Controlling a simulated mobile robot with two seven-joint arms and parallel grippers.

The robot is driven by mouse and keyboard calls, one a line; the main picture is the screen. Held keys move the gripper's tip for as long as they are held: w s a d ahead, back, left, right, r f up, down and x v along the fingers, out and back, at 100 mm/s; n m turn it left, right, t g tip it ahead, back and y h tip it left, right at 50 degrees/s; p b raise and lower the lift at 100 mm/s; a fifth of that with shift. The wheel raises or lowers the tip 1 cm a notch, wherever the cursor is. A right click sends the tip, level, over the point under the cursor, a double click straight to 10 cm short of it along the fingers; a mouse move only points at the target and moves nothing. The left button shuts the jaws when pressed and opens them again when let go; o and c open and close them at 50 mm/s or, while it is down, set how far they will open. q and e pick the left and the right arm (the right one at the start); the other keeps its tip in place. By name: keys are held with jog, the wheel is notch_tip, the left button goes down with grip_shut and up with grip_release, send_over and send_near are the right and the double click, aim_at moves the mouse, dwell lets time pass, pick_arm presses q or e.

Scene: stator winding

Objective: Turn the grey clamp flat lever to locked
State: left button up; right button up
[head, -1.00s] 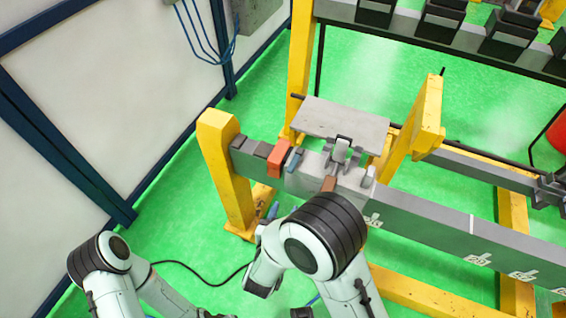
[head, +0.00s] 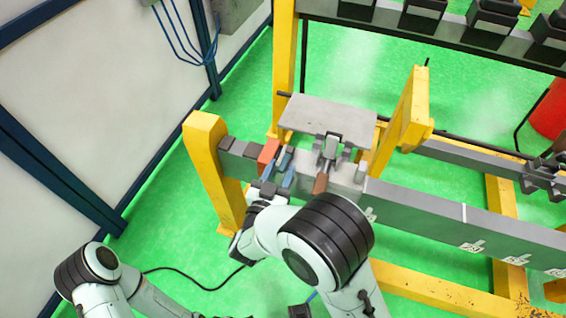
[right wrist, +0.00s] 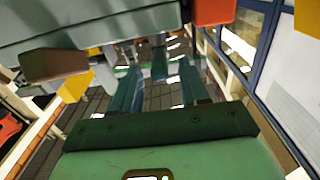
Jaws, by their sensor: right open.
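The grey clamp (head: 330,147) stands on the grey beam beside a flat grey plate. A brown handle-like piece (head: 320,183) sticks out below it; it also shows in the right wrist view (right wrist: 55,65). I cannot tell for sure which piece is the flat lever. My right gripper (head: 279,174) is open and at the beam's near side, left of the brown piece. Its blue fingers also show in the right wrist view (right wrist: 157,88), with no clear contact. My left gripper is out of view.
The grey beam (head: 430,205) runs right on a yellow frame (head: 205,165). The flat plate (head: 325,117) lies behind the clamp. The orange block also shows in the right wrist view (right wrist: 213,12). Green floor (head: 180,230) is open on the left.

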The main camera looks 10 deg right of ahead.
aim_at(286, 160)
jog(key=shift+x, duration=1.2)
grip_shut()
